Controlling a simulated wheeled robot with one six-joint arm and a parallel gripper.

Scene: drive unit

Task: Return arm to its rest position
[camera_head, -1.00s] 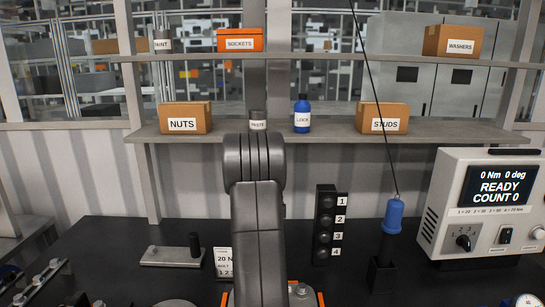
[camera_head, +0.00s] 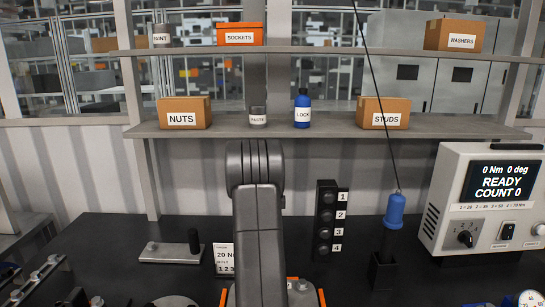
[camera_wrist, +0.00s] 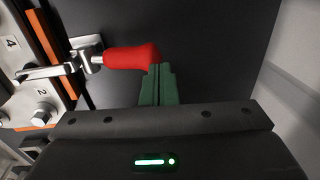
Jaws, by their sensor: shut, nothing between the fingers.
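My gripper (camera_wrist: 160,70) shows in the wrist view with its two green fingers closed together and nothing between them. Its tips are beside the right end of a red clamp handle (camera_wrist: 131,57); I cannot tell whether they touch it. The handle joins a metal clamp (camera_wrist: 87,46) on the left. In the head view my grey arm (camera_head: 257,225) rises in the middle, in front of the bench. My gripper is hidden from that view.
The dark bench (camera_head: 180,225) carries a black numbered block (camera_head: 325,222) right of my arm and a display unit (camera_head: 490,205) at far right. A blue tool (camera_head: 394,210) hangs on a cable. A shelf (camera_head: 220,130) with boxes and bottles stands behind. A bolt (camera_wrist: 42,114) shows in the wrist view.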

